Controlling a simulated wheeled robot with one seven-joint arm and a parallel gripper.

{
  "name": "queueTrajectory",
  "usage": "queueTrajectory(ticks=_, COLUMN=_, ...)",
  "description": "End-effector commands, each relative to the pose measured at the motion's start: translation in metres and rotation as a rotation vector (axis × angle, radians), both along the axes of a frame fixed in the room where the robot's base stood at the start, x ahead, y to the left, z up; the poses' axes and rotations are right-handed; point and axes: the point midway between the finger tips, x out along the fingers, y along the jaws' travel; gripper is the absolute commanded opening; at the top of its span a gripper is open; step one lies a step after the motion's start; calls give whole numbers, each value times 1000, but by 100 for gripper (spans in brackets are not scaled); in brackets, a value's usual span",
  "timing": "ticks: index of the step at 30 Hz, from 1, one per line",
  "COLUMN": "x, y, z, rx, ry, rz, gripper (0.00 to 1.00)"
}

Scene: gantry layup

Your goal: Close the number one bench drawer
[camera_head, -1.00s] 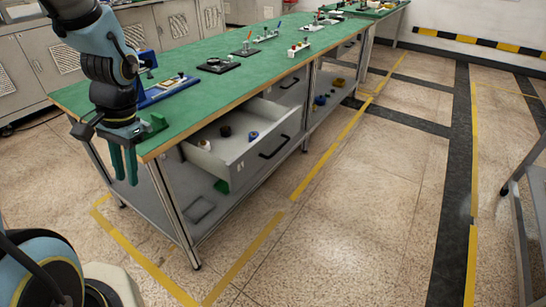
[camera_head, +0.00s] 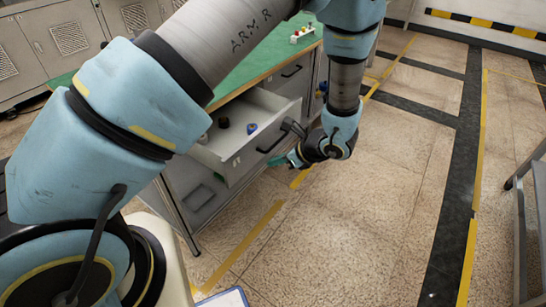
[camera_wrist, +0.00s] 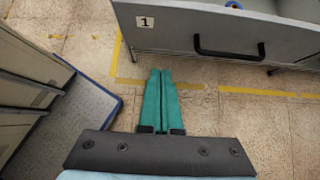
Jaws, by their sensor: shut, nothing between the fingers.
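The number one drawer (camera_head: 237,160) is pulled out from the bench (camera_head: 247,60) with the green top. In the wrist view, its grey front (camera_wrist: 177,32) carries a "1" label and a black bar handle (camera_wrist: 230,51). The drawer holds a dark round item (camera_head: 223,122) and a blue item (camera_head: 252,128). My gripper (camera_head: 281,162) is in front of the drawer front, near the handle (camera_head: 271,143) in the picture. In the wrist view, its teal fingers (camera_wrist: 160,72) are together and empty, below and left of the handle. I see no clear contact with the drawer.
Open speckled floor (camera_head: 370,220) with yellow tape lines lies in front of the bench. A grey metal frame (camera_head: 520,230) stands at the right edge. Grey cabinets (camera_head: 60,50) line the back left. Small parts (camera_head: 303,34) stand on the bench top.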

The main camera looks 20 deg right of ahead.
Motion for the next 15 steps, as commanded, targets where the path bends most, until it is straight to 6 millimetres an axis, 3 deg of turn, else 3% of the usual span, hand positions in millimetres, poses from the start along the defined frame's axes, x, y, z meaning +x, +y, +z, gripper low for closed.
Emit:
queueTrajectory(ticks=11, x=48, y=29, z=-53, rx=2, ry=2, rz=4, gripper=0)
queueTrajectory(ticks=15, x=67, y=39, z=-50, rx=1, ry=0, rz=5, gripper=0)
